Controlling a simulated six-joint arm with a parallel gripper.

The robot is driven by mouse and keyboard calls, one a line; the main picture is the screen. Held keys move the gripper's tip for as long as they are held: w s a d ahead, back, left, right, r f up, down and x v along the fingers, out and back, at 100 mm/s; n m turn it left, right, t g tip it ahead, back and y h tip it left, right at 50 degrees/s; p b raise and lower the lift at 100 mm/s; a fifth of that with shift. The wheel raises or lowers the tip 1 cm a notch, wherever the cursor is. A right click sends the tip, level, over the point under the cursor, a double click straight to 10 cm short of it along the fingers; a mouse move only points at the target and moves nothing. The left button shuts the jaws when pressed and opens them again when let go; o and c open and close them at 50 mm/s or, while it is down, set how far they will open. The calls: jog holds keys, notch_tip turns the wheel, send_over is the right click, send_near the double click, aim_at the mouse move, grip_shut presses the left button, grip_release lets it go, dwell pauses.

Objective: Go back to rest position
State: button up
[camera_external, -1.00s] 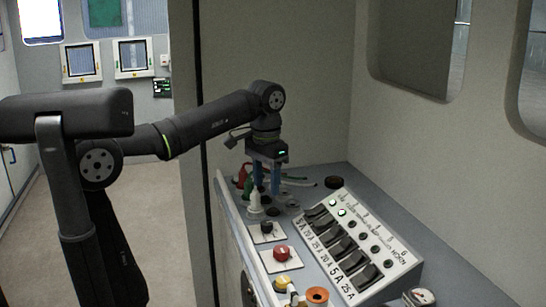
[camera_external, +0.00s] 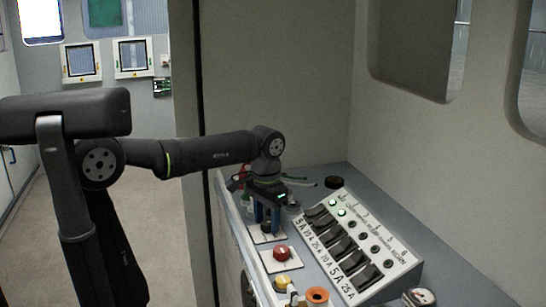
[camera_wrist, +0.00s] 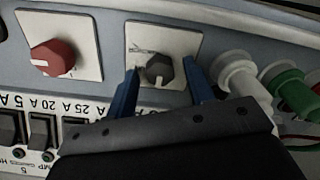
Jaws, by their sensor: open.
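My gripper (camera_external: 267,219) is low over the console, with its blue fingers pointing down at the black knob on a white plate. In the wrist view my gripper (camera_wrist: 160,95) is open, with one blue finger on each side of the black knob (camera_wrist: 159,68). I cannot tell whether the fingers touch the knob. The knob's plate (camera_wrist: 180,38) is partly hidden by the fingers. My arm is stretched out over the console.
A red knob (camera_external: 282,253) sits nearer on the console, beside the switch panel (camera_external: 345,245) with two lit green lights. White (camera_wrist: 240,75) and green plugs (camera_wrist: 290,88) stand close to one finger. An orange ring (camera_external: 317,295) is at the front. The wall stands behind.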

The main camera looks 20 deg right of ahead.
notch_tip(320, 180, up, 17)
notch_tip(320, 180, down, 17)
jog(key=shift+f, duration=0.1)
jog(key=m, duration=0.5)
jog(key=shift+m, duration=0.4)
jog(key=m, duration=0.6)
dwell(0.5)
dwell(0.4)
